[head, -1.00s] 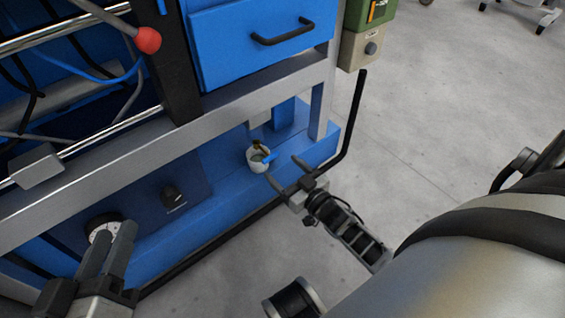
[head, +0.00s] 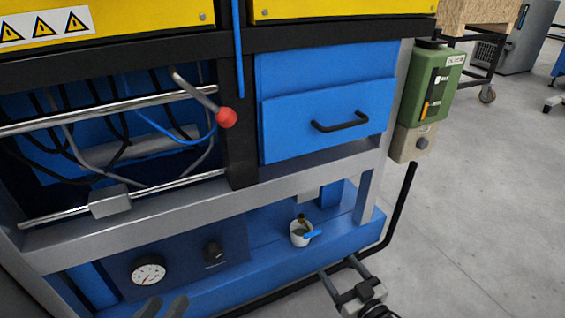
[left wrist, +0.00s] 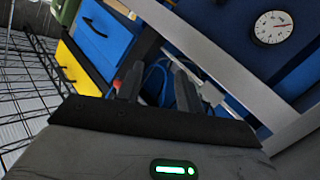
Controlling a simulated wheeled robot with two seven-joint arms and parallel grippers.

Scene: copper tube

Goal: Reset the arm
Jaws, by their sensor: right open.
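My right gripper (head: 338,267) is at the lower middle of the head view, with its two fingers apart and nothing between them. It is below and right of a small white cup (head: 299,240), apart from it in the picture. The cup holds a brownish piece and a blue piece, too small to tell clearly. My left gripper (head: 164,305) shows only its fingertips at the bottom edge of the head view. In the left wrist view (left wrist: 156,80) its fingers stand apart with nothing between them. Most of both arms is out of the head view.
The blue workbench has a drawer (head: 328,118), a red-knobbed lever (head: 226,117), a silver frame rail, a gauge (head: 148,271) and a blue ledge under the cup. A black bent bar (head: 405,205) stands at its right. A green box (head: 430,85) hangs right.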

